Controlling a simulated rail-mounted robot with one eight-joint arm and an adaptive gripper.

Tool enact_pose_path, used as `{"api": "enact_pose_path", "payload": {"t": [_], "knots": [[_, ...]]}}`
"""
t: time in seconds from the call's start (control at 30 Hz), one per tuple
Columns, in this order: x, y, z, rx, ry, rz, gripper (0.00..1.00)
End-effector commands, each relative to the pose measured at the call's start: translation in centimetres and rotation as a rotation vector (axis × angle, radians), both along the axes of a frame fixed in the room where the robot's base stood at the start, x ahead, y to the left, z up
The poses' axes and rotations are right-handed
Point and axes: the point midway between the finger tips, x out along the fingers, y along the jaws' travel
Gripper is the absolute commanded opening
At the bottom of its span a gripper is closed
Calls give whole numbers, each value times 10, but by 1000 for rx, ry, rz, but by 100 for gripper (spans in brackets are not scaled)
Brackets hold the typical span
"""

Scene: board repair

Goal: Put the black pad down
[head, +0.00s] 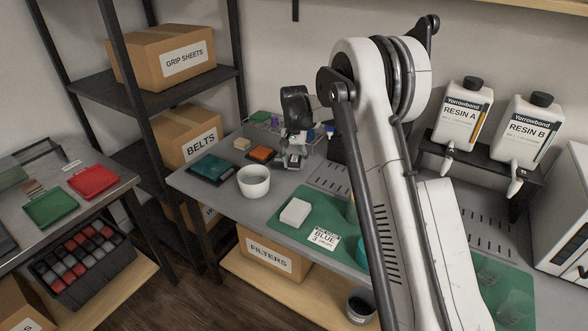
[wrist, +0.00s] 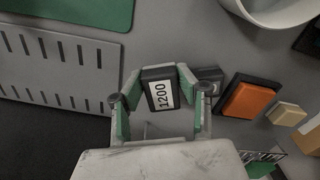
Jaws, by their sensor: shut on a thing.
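The black pad (wrist: 151,75), with a white label reading 1200, is between the green-lined fingers of my gripper (wrist: 160,84) in the wrist view. The gripper is shut on it. The pad is over the grey tabletop; I cannot tell whether it touches it. In the head view my gripper (head: 295,158) is at the back of the table, right of the orange block, and the pad is not clear there.
A dark block (wrist: 210,74) sits close behind the right finger. Beside it are an orange block on a black base (wrist: 250,97) and a tan block (wrist: 287,114). A white bowl (head: 254,184), slotted plate (wrist: 60,65) and green mat (head: 290,225) are nearby.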

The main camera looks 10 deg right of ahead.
Motion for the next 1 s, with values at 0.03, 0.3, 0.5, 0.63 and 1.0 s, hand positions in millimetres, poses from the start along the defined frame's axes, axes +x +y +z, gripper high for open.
{"api": "enact_pose_path", "payload": {"t": [0.03,0.3,0.5,0.63,1.0], "knots": [[0,0,-8,0,0,0,8],[0,0,-29,0,0,0,8],[0,1,-30,0,0,0,8],[0,1,-32,0,0,0,37],[0,0,-31,0,0,0,52]]}}
